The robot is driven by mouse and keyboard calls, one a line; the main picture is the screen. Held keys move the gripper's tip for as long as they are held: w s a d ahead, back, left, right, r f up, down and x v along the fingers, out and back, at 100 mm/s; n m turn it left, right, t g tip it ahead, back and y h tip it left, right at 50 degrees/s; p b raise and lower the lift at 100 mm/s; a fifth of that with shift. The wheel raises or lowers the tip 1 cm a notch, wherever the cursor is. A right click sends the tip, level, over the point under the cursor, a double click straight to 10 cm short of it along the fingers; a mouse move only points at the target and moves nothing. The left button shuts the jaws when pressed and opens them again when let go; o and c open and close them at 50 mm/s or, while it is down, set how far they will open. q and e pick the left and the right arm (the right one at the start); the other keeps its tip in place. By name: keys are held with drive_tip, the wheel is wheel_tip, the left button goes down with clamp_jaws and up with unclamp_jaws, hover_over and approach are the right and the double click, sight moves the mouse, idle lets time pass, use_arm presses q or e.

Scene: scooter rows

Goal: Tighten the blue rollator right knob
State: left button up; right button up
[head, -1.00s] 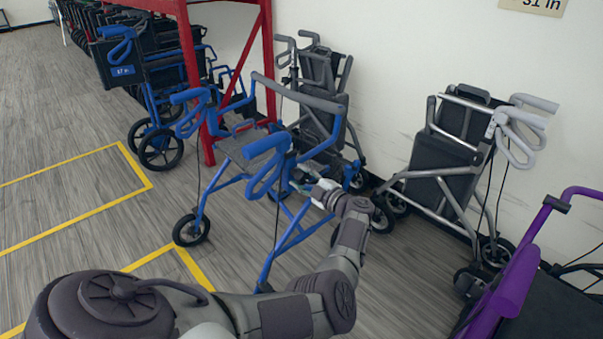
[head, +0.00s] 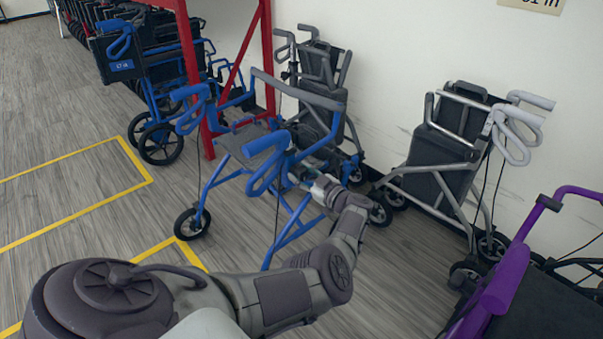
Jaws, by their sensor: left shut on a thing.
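The blue rollator (head: 291,219) stands unfolded in the middle of the view, with blue handles, a grey backrest bar and a grey seat. My left gripper (head: 304,182) reaches its near-right side from the right, just below the handle (head: 268,143). The gripper is shut on a small part at the frame's upright, which looks to be the right knob. The fingers hide most of it, so its shape and how tight it sits cannot be seen. My right gripper is not in view.
A grey folded rollator (head: 448,151) stands against the wall at right, another dark one (head: 325,90) behind the blue rollator. A purple rollator (head: 508,273) is close at lower right. Floor at left is clear.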

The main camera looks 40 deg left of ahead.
use_arm(q)
drive_tip(key=shift+f, duration=0.1)
idle(0.4)
drive_tip(key=o, duration=1.2)
drive_tip(key=shift+c, duration=0.2)
drive_tip(key=shift+d, duration=0.1)
drive_tip(key=d, duration=0.7)
drive_tip(key=shift+s+d, duration=0.2)
drive_tip(key=shift+s, duration=0.1)
drive_tip(key=shift+s, duration=0.1)
